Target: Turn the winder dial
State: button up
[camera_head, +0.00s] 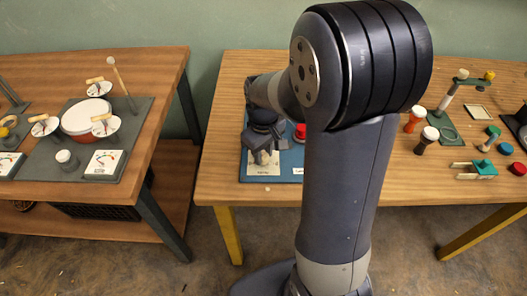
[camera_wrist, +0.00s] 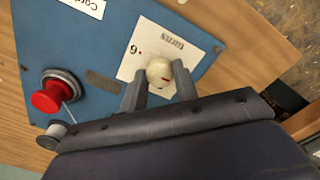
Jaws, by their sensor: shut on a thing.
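The card lies on a blue board (camera_wrist: 110,52). My gripper (camera_wrist: 159,84) is shut on the dial, with one dark finger on each side of it. In the head view my gripper (camera_head: 263,152) is over the cream card on the blue board (camera_head: 285,168), and my arm hides the dial there.
A red button (camera_wrist: 47,97) on a metal base stands on the blue board, left of my gripper in the wrist view.

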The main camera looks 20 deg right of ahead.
aim_at(264, 156)
jog(key=shift+m, duration=0.4)
jog(key=shift+c, duration=0.3)
jog(key=m+p, duration=0.1)
jog(key=m, duration=0.3)
jog(key=shift+m, duration=0.3)
jog(key=m+p, duration=0.1)
jog(key=m, duration=0.5)
jog(key=shift+m, duration=0.3)
jog(key=o, duration=1)
jog(key=shift+c, duration=0.2)
jog(key=shift+r, duration=0.1)
notch_tip(264, 156, up, 11)
jog(key=shift+p, duration=0.45)
